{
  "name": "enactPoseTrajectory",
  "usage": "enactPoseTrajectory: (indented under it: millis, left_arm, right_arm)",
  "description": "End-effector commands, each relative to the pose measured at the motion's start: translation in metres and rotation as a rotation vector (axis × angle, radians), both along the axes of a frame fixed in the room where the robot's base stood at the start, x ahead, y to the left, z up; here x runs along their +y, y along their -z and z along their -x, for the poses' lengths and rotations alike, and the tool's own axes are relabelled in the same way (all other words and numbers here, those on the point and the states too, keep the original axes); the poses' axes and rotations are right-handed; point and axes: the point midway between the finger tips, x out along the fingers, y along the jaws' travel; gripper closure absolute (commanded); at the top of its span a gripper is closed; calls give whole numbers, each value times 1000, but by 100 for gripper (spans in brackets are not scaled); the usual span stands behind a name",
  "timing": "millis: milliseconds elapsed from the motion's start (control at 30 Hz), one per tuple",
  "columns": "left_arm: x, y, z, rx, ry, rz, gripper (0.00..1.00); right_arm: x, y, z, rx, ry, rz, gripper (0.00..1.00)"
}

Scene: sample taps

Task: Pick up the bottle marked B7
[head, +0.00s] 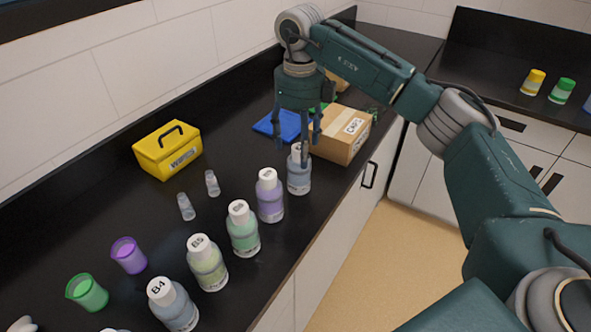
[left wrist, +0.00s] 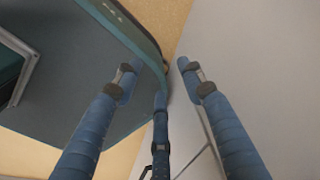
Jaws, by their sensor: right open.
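A row of capped bottles runs along the front of the black counter. The cap marks B4 (head: 172,305), B5 (head: 207,264) and B6 (head: 243,232) can be read or nearly read. Beyond B6 stands a purple bottle (head: 270,200), by its place in the row likely B7; its cap mark is too small to be sure. A blue-grey bottle (head: 299,180) stands at the far end, its cap partly hidden by a finger. My right gripper (head: 304,142) is open, pointing down over this far bottle. My left gripper (left wrist: 160,78) is open and empty in the left wrist view.
A cardboard box (head: 340,141) and a blue flat item (head: 276,125) lie close to my right gripper. A yellow toolbox (head: 167,157), two small vials (head: 186,207), a purple beaker (head: 128,256) and a green beaker (head: 87,293) stand behind the row.

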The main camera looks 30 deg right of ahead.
Motion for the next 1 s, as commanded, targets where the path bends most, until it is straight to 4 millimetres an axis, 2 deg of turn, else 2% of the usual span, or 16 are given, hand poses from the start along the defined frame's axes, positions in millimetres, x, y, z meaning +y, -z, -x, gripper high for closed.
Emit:
enactPoseTrajectory:
  millis: [100, 233, 367, 500, 600, 900, 967, 1000]
  left_arm:
    - [1, -4, 17, 24, 1, -2, 60]
    - [1, -5, 21, 31, 3, -3, 60]
    - [1, -13, 18, 26, 4, -2, 60]
    - [0, -26, 7, 10, 4, -1, 60]
    - [-1, -28, -2, -3, 4, 1, 60]
    - [-1, -28, -1, -1, 4, 1, 60]
    - [-1, -28, 1, 2, 3, 0, 60]
    - [-1, -28, 3, 4, 3, 1, 60]
  right_arm:
    - [0, 17, 1, 2, 1, -1, 32]
    - [0, 27, 0, 0, 1, -1, 32]
    - [0, 38, 1, 3, 1, 0, 32]
    - [2, 59, 2, 4, 1, 0, 32]
    - [2, 73, 1, 2, 2, -1, 32]
    - [2, 81, 1, -2, 1, -1, 32]
    - [2, 81, 1, -1, 1, -1, 42]
    - [2, 81, 1, -1, 1, -1, 50]
